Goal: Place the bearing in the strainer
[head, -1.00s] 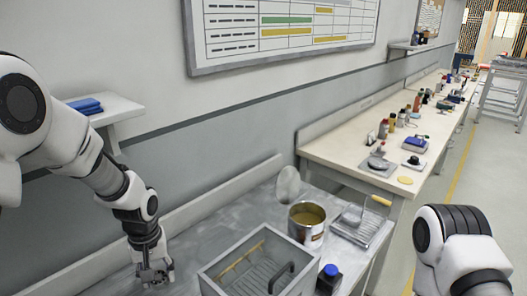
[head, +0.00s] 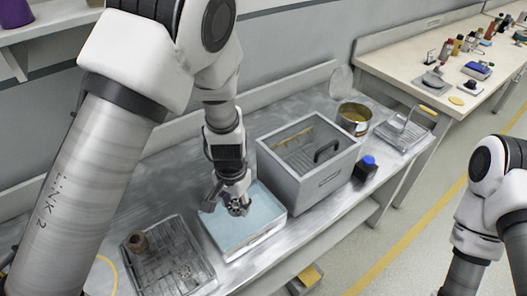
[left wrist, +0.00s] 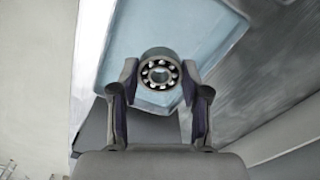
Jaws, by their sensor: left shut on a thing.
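The bearing (left wrist: 160,70) is a metal ring with pale balls, held between the fingertips of my left gripper (left wrist: 160,82). In the head view, my left gripper (head: 224,204) is shut on the bearing (head: 238,208) over a shallow tray with a light blue inside (head: 255,232). I cannot tell how high above the tray it is. No object is clearly marked as the strainer. A grey box (head: 322,184) with a slatted inside and dark handle stands right of the gripper. My right gripper is out of view.
A drip tray (head: 180,262) with a small brown part (head: 138,242) lies left of the blue tray. A tin (head: 354,117) and a blue-capped bottle (head: 367,168) stand near the grey box. My right arm is at the right edge, clear of the bench.

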